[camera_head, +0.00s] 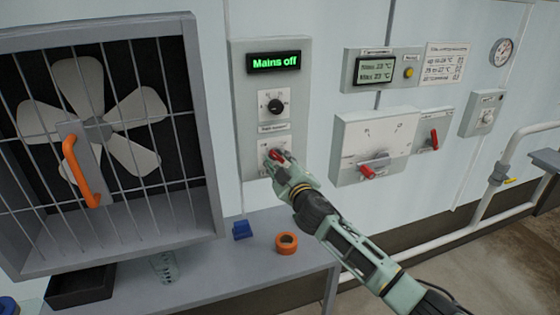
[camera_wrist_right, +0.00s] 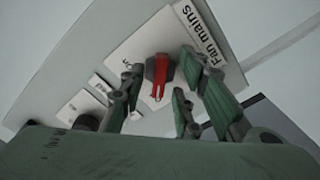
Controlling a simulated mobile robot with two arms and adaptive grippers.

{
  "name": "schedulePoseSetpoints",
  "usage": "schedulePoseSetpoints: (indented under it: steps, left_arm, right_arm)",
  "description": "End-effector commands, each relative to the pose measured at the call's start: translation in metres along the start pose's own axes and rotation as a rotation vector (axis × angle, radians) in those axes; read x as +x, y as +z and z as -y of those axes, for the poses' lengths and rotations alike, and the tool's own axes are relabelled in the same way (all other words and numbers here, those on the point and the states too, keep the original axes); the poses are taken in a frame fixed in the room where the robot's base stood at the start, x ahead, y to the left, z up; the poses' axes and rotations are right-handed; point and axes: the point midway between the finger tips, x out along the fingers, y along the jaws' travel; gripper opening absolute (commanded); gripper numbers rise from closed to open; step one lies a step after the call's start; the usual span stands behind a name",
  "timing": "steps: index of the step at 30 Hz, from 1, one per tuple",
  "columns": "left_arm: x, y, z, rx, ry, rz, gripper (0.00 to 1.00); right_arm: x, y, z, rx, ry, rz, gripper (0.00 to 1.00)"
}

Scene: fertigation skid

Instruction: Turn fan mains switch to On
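The fan control panel (camera_head: 246,120) is on the wall beside the caged fan. Its display (camera_head: 274,62) reads "Mains off" in green. The red fan mains switch (camera_head: 274,154) is low on this panel, partly covered by my right gripper (camera_head: 281,166). In the right wrist view the red switch handle (camera_wrist_right: 158,76) lies between the spread fingers of my right gripper (camera_wrist_right: 160,88), near a "Fan mains" label (camera_wrist_right: 202,35). Gaps show on both sides of the handle, so the gripper looks open around it. My left gripper is in neither view.
A black knob (camera_head: 276,105) sits above the switch. The fan cage (camera_head: 207,150) with an orange handle (camera_head: 83,170) stands left. A bench (camera_head: 210,283) below holds a blue block (camera_head: 242,230) and an orange ring (camera_head: 286,243). Other red-handled switches (camera_head: 367,172) are to the right.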

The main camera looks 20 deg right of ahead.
Motion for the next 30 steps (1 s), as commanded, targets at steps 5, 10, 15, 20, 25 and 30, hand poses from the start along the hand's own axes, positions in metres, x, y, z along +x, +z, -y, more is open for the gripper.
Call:
schedulePoseSetpoints:
  steps: [5,10,15,20,25,30]
  left_arm:
    - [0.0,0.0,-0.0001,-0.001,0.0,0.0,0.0]
    - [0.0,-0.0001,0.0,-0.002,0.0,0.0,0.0]
    - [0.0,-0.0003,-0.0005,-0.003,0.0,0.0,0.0]
    - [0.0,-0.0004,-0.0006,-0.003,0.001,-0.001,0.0]
    - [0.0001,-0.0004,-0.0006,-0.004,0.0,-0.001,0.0]
    - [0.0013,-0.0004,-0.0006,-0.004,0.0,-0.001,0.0]
  right_arm:
    - [0.0004,-0.0003,0.0002,0.0,0.0,-0.001,0.3]
    - [0.0003,-0.0001,0.0002,0.0,0.0,0.0,0.2]
    - [0.0002,0.0,0.0001,0.0,0.0,0.0,0.06]
    - [0.0001,0.0001,0.0003,0.0,0.0,0.0,0.0]
    - [0.0001,0.0002,0.0005,0.002,-0.001,0.0,0.0]
    - [0.0,0.0008,0.0009,0.029,0.0,0.001,0.0]
